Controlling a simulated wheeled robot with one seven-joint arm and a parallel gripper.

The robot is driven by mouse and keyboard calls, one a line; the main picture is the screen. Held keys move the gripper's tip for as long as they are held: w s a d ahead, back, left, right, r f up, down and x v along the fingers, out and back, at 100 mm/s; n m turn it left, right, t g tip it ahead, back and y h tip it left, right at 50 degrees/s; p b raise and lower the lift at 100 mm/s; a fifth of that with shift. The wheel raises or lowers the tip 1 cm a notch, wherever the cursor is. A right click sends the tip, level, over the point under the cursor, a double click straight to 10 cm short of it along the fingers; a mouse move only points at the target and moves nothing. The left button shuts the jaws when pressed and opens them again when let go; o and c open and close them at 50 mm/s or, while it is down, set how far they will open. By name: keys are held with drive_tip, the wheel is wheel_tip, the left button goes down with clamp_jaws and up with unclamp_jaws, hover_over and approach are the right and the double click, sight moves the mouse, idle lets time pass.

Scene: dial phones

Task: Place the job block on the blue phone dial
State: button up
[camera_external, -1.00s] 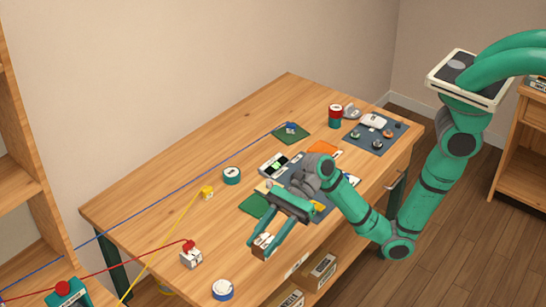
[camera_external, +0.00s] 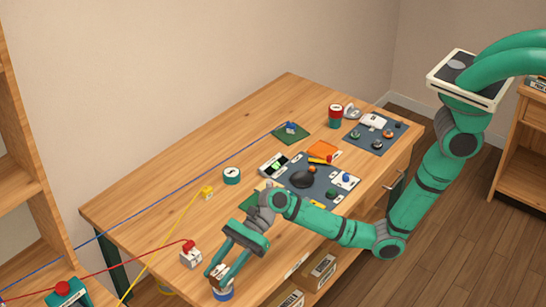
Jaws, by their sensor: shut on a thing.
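My gripper (camera_external: 217,278) is shut on the job block (camera_external: 217,275), a small brown and white block. It hangs over the blue phone dial at the near front edge of the table. The dial's blue rim (camera_external: 223,296) shows below the fingertips. The block and fingers hide most of the dial's white top. I cannot tell whether the block touches the dial or is just above it.
A white block with a red top (camera_external: 190,256) stands close left of my gripper, with a red cord attached. A yellow piece (camera_external: 207,193) and a round teal-rimmed dial (camera_external: 232,175) lie farther back. The left back tabletop is mostly clear.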

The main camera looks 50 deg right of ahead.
drive_tip(key=shift+f, duration=1)
drive_tip(key=shift+f, duration=0.1)
drive_tip(key=o, duration=1.1)
drive_tip(key=shift+d, duration=0.1)
drive_tip(key=v, duration=1.2)
